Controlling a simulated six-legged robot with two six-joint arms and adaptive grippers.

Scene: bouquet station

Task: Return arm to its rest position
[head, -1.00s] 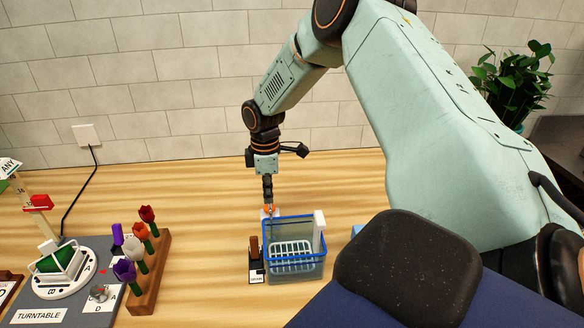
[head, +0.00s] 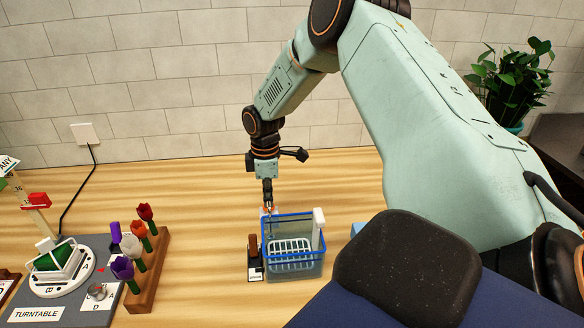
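My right arm comes in from the right and hangs down over the wooden table. Its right gripper (head: 268,208) is at the back left edge of a blue-rimmed clear basket (head: 321,247). The fingers are small and partly overlap the basket rim, so whether they are open or shut, or touch the basket, is unclear. My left gripper is not in view.
A turntable (head: 60,290) and a wooden rack (head: 150,280) with several coloured tulips stand at left. A brown tool in a small stand (head: 254,258) is beside the basket. A potted plant (head: 515,85) is at back right. The table's back middle is clear.

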